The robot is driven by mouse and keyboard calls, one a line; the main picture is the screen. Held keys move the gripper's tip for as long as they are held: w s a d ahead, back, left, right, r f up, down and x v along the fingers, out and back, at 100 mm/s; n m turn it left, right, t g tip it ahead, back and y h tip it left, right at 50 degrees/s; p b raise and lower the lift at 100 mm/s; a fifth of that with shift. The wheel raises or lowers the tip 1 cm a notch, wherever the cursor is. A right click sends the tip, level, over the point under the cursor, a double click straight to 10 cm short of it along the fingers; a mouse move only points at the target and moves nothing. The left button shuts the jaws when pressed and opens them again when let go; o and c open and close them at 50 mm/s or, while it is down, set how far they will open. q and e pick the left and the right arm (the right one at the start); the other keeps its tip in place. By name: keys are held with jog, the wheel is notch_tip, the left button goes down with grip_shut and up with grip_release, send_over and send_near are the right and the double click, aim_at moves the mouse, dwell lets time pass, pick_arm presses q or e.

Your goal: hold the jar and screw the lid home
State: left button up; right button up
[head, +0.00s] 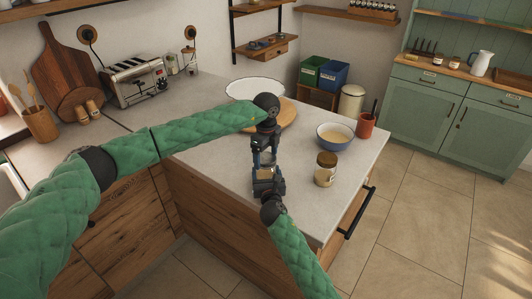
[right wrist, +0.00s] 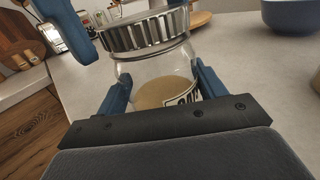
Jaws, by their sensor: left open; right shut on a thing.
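A clear glass jar (right wrist: 150,68) with pale tan contents and a partly seen label stands between the blue fingers of my right gripper (right wrist: 155,92), which is shut on it. A ribbed silver metal lid (right wrist: 147,30) sits over the jar's mouth; how far it is threaded cannot be told. In the head view my right gripper (head: 267,178) is over the counter's front part, and the jar is mostly hidden. My left gripper (head: 265,146) points down just above the jar, open. One blue finger of it shows left of the lid in the right wrist view.
A second jar with a brown lid (head: 326,161) stands close by on the counter (head: 215,158). Behind it are a blue bowl (head: 335,137) and a terracotta cup (head: 366,124). A round wooden board (head: 288,117) and a white basin (head: 254,87) lie further back.

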pick_arm(q)
jog(key=c, duration=1)
jog(key=m, duration=0.4)
jog(key=shift+m, duration=0.4)
jog(key=m, duration=1.6)
jog(key=shift+w, duration=0.1)
jog(key=m, duration=1.5)
jog(key=o, duration=1.1)
jog(key=shift+c, duration=0.2)
